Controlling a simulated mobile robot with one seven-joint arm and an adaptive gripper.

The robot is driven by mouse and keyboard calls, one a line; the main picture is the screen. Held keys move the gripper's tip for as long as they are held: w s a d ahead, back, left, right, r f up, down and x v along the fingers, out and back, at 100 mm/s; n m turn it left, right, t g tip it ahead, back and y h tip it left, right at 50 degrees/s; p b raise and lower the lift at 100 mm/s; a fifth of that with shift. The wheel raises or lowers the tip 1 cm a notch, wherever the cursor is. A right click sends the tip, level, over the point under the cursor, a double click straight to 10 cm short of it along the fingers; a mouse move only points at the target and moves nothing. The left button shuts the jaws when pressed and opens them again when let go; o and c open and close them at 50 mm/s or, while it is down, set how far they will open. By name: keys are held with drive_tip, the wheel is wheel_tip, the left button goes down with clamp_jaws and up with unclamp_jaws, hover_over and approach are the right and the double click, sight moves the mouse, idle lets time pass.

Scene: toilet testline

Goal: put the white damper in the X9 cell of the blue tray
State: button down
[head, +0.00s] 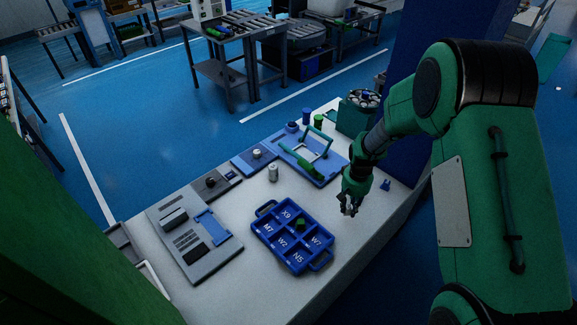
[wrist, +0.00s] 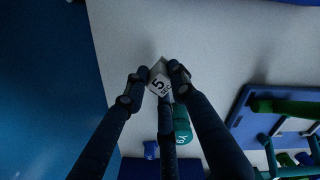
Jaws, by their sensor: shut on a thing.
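My gripper (head: 349,207) hangs above the right part of the white table, right of the blue tray and apart from it. In the wrist view its fingers (wrist: 155,82) are closed on a small white piece marked with a 5, which I take to be the white damper (wrist: 159,84). In the head view the piece is too small to make out clearly. The blue tray (head: 263,239) lies flat with labelled cells. The X9 cell (head: 287,214) is at its far end and looks empty. A dark green block (head: 300,225) sits in a nearby cell.
A grey-white cylinder (head: 273,173) stands behind the tray. A blue board with a green-handled frame (head: 307,157) lies farther back. A grey fixture plate (head: 193,245) lies left. A small blue piece (head: 385,185) lies right of my gripper. A green cylinder (wrist: 182,124) shows in the wrist view.

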drive_tip(key=s+a+n, duration=0.1)
drive_tip(key=a, duration=0.2)
drive_tip(key=s+a+n+p, duration=0.1)
drive_tip(key=s+a, duration=0.1)
drive_tip(key=a, duration=0.1)
drive_tip(key=s+a+n, duration=0.1)
drive_tip(key=s+a, duration=0.1)
drive_tip(key=a, duration=0.1)
drive_tip(key=shift+a+r+p, duration=0.15)
drive_tip(key=shift+r+p, duration=0.2)
drive_tip(key=s+a+n+p, duration=0.1)
drive_tip(key=s+a+n, duration=0.1)
drive_tip(key=s+a, duration=0.2)
drive_tip(key=s+a+n, duration=0.2)
drive_tip(key=s+a, duration=0.2)
drive_tip(key=a, duration=0.1)
drive_tip(key=shift+s+a+r+p, duration=0.1)
drive_tip(key=shift+s+r+p, duration=0.1)
drive_tip(key=shift+p, duration=0.2)
drive_tip(key=shift+w, duration=0.15)
drive_tip(key=b, duration=0.1)
hover_over(287, 214)
drive_tip(key=shift+s+f, duration=0.3)
drive_tip(key=shift+f, duration=0.4)
drive_tip(key=shift+w, duration=0.1)
drive_tip(key=shift+w+f, duration=0.1)
drive_tip(key=shift+w, duration=0.1)
drive_tip(key=shift+w+f+b, duration=0.1)
drive_tip(key=shift+f+b, duration=0.2)
drive_tip(key=shift+f, duration=1.4)
